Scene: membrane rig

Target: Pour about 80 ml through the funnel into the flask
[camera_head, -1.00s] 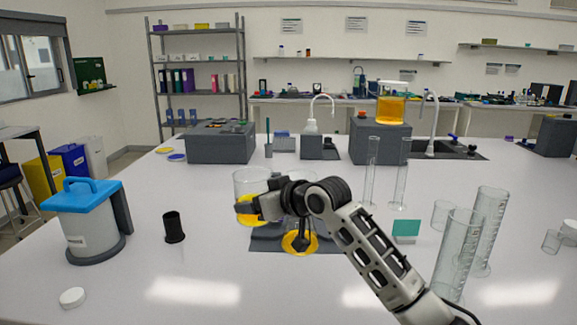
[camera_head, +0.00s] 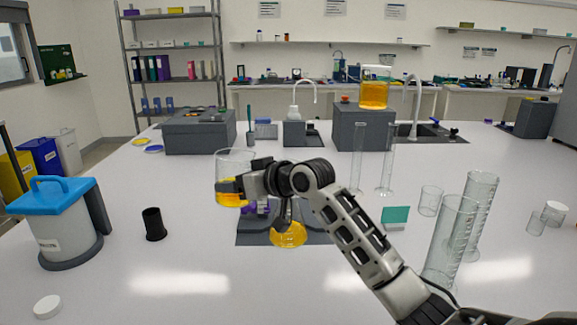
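My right gripper (camera_head: 240,187), on the arm from the right, is closed around a clear beaker (camera_head: 235,163). The beaker holds orange liquid in its lower part and looks about upright. It is held above the bench, left of the flask in the picture. The flask (camera_head: 288,235) stands on a dark grey base (camera_head: 255,238) with yellow-orange liquid in its bottom. My arm hides its upper part, and I cannot clearly make out the funnel behind it. My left gripper is not in view.
Tall glass cylinders (camera_head: 448,245) stand at right, with slim ones (camera_head: 386,165) behind the arm. A teal card (camera_head: 395,217), a black cup (camera_head: 154,224) and a blue-lidded container (camera_head: 62,225) stand around. A jar of orange liquid (camera_head: 374,94) sits on a grey box.

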